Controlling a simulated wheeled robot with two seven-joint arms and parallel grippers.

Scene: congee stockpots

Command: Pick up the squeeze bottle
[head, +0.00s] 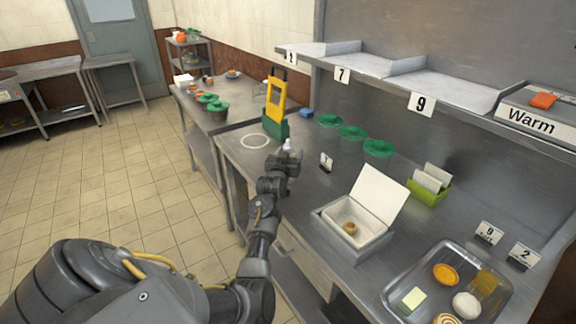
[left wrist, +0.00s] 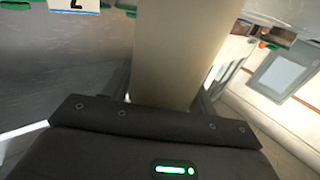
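The squeeze bottle (left wrist: 178,50) shows in the left wrist view as a large cream-coloured body filling the space between my fingers. In the head view only its whitish tip (head: 287,145) shows above my left gripper (head: 282,163); the gripper hides the rest. My left gripper's dark fingers (left wrist: 165,95) lie along both sides of the bottle, with no clear gap, so it appears shut on it. Whether the bottle's base touches the counter is hidden. My right gripper is not in view.
A yellow-and-green upright stand (head: 275,105) is just behind the bottle, near a white ring (head: 254,141) on the counter. Green-lidded containers (head: 352,133) stand to the right. An open white box (head: 362,212) and a metal tray (head: 405,285) are nearer.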

